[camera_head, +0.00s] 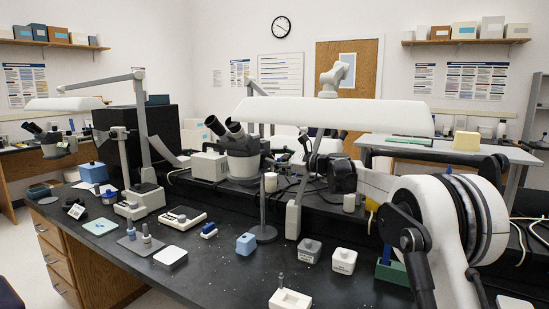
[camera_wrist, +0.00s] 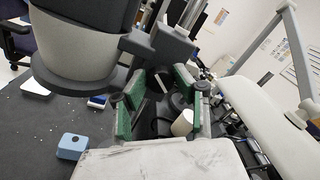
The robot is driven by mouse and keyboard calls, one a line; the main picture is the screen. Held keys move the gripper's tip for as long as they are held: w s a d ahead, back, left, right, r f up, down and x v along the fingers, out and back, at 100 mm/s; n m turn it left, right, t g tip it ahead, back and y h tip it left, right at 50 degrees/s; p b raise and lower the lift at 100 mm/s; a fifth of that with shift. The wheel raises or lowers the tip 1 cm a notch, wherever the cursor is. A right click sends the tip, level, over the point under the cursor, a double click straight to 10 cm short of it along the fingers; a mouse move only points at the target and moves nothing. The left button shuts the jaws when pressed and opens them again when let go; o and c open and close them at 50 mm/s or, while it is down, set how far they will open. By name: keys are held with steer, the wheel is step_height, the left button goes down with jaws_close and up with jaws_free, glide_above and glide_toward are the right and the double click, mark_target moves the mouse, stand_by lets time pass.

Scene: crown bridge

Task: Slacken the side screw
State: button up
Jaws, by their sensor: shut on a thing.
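The microscope (camera_head: 241,166) stands at mid-bench in the head view, its eyepieces pointing up and left. Its cream barrel with dark bands (camera_wrist: 75,50) fills the upper left of the wrist view. A dark bracket (camera_wrist: 160,43) juts from the barrel's right side towards my gripper. My gripper (camera_wrist: 158,98), with green-padded fingers, is beside this bracket and shut on the side screw. The fingers and bracket hide the screw itself, so its turn cannot be seen. In the head view the lamp shade and dark parts of the bench clutter hide much of the gripper.
A long white lamp shade (camera_head: 335,114) is close by; it also fills the right of the wrist view (camera_wrist: 270,125). A blue block (camera_head: 246,244) and a white slab (camera_head: 170,257) lie on the black bench in front. Cables and dark equipment (camera_head: 343,178) crowd the area right of the microscope.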

steer(key=n+p, duration=0.2)
steer(key=n, duration=0.2)
steer(key=shift+n, duration=0.3)
steer(key=n+p, duration=0.1)
steer(key=n, duration=0.4)
steer(key=shift+f+n+y+p, duration=0.1)
steer(key=shift+n+y+p, duration=0.2)
steer(key=shift+y+p, duration=0.1)
steer(key=n+p, duration=0.1)
steer(key=n, duration=0.4)
steer(key=shift+f+n, duration=0.1)
steer(key=shift+n, duration=0.3)
steer(key=n+g+p, duration=0.1)
steer(key=n, duration=0.4)
steer(key=shift+f+y, duration=0.1)
steer(key=shift+y, duration=0.3)
steer(key=o, duration=1.1)
steer(key=shift+o, duration=0.2)
